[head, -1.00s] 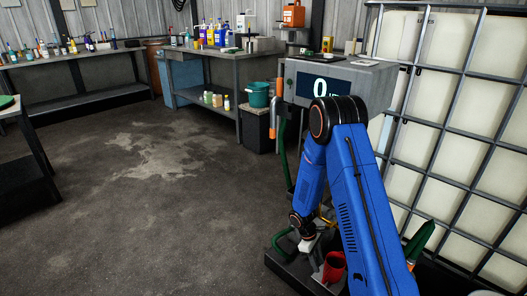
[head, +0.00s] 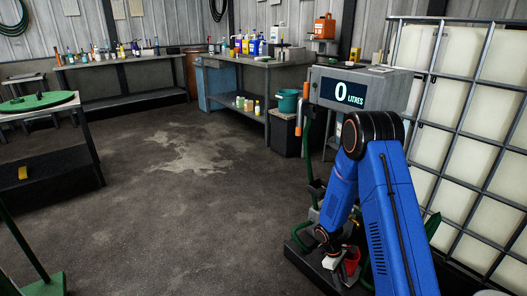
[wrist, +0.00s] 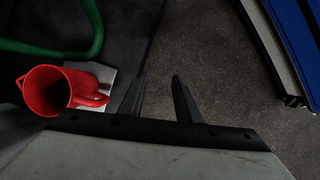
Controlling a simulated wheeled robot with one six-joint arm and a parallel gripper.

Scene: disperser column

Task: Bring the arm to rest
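My blue arm (head: 388,215) is bent at the elbow and reaches down at the lower right of the head view, in front of the dispenser. My gripper (wrist: 160,84) shows in the wrist view with its two dark fingers apart and nothing between them. A red jug (wrist: 46,91) stands left of the fingers, its handle towards them but apart from them. The jug also shows partly in the head view (head: 351,261), beside my wrist. A pale plate (wrist: 92,82) lies by the jug. The fingertips are not clear in the head view.
The dispenser (head: 385,90) reads 0 litres. A white caged tank (head: 459,145) stands close on the right. A green hose (wrist: 45,49) curves near the jug. A bench with bottles (head: 240,61) is behind, and a green-topped stand (head: 38,101) is left. The middle floor is clear.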

